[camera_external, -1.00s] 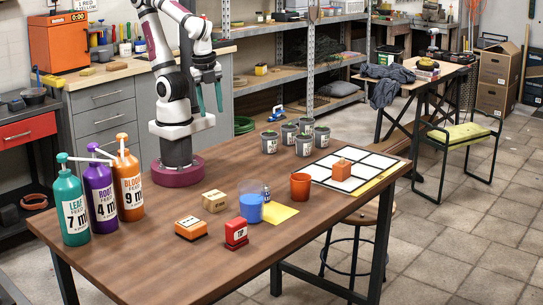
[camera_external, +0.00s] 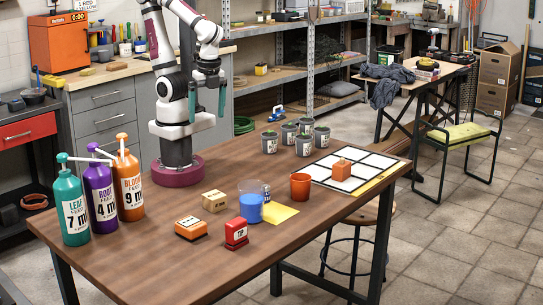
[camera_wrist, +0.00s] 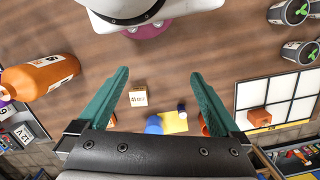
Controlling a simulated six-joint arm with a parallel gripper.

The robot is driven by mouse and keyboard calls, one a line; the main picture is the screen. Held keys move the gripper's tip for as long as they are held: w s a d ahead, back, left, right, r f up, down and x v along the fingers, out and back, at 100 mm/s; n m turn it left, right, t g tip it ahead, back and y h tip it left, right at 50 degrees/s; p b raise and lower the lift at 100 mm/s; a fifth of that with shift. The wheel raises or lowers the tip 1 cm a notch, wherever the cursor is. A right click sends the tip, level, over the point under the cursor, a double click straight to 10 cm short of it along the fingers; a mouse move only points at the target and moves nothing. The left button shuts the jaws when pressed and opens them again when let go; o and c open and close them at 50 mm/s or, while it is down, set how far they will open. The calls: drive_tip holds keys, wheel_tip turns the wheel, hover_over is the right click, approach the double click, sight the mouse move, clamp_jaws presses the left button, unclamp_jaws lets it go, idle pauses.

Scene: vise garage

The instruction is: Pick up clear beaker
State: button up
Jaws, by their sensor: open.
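A clear beaker with blue contents (camera_external: 251,206) stands upright on the wooden table, at the left end of a yellow sheet. It also shows small in the wrist view (camera_wrist: 154,125), between my fingers and close to the mount. My gripper (camera_external: 208,102) has teal fingers, spread apart and empty. It hangs high above the table, behind and to the left of the beaker. In the wrist view my gripper (camera_wrist: 159,80) has only the tabletop and small objects far below between its fingers.
An orange cup (camera_external: 300,187) and a small dark can (camera_external: 266,194) stand near the beaker. A cardboard box (camera_external: 215,201), an orange block (camera_external: 191,228) and a red stamp (camera_external: 236,234) lie nearby. Pump bottles (camera_external: 101,199) stand left, potted plants (camera_external: 304,145) behind, and a white grid (camera_external: 355,160) right.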

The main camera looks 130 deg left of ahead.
wheel_tip(320, 180, down, 2)
drive_tip(key=w+d+n+g+h, duration=0.1)
drive_tip(key=d+n+g+h, duration=0.15)
drive_tip(key=n+h, duration=0.2)
drive_tip(key=n+t+h, duration=0.7)
drive_tip(key=n+t, duration=0.5)
drive_tip(key=n, duration=1.2)
approach(250, 206)
drive_tip(key=shift+g, duration=0.25)
drive_tip(key=w+d+f, duration=0.2)
drive_tip(key=shift+d+f, duration=0.25)
drive_tip(key=shift+d, duration=0.1)
drive_tip(key=x, duration=0.5)
drive_tip(key=shift+w+d+r, duration=0.15)
drive_tip(key=shift+w+d, duration=0.05)
drive_tip(key=shift+d, duration=0.15)
drive_tip(key=c, duration=1.4)
drive_tip(key=shift+r, duration=0.15)
